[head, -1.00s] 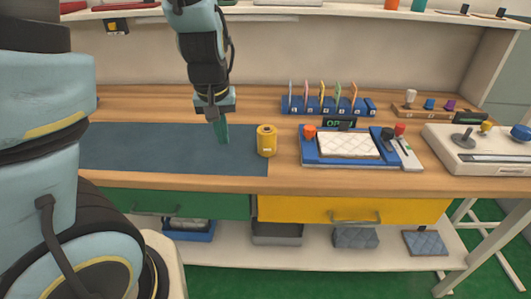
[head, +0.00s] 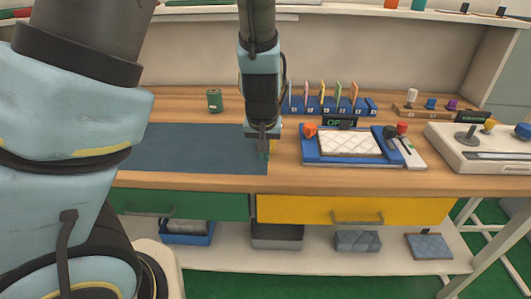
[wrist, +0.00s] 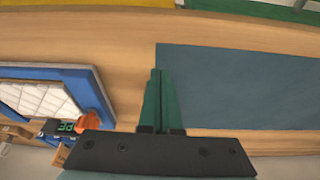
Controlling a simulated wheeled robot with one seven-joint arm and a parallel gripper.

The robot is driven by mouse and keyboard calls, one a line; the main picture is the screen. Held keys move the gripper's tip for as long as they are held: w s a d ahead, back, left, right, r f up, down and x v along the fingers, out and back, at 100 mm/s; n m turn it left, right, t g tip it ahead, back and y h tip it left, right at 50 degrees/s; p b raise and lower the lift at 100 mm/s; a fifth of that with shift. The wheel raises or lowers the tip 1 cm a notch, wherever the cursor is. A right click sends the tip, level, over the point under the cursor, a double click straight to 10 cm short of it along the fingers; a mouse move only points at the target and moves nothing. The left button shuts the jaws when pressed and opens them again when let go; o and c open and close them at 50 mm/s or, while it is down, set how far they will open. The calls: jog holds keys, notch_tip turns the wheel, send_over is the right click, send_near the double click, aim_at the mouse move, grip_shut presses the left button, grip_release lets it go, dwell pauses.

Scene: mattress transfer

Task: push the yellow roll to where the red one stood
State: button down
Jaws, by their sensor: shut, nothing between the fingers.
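The yellow roll (head: 273,146) is mostly hidden behind my gripper in the head view; only a sliver shows at the gripper's right side, near the right end of the dark mat. My gripper (head: 263,155) points down with its green fingers shut and empty, low in front of the roll. Whether it touches the roll cannot be told. In the wrist view the shut fingers (wrist: 158,75) are over the mat's edge, and the roll does not show there.
The dark mat (head: 185,148) is clear. A green roll (head: 214,100) stands behind it. To the right are a blue tray (head: 310,157) with a white quilted pad, a rack of colored cards (head: 330,105) and a joystick panel (head: 500,155). Drawers are below the front edge.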

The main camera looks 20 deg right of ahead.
jog(key=shift+x, duration=1)
jog(key=shift+w+d+p, duration=0.25)
jog(key=shift+w, duration=0.25)
jog(key=shift+w+d+p, duration=0.2)
jog(key=shift+w, duration=0.35)
jog(key=shift+w+d, duration=0.4)
jog(key=shift+w, duration=0.35)
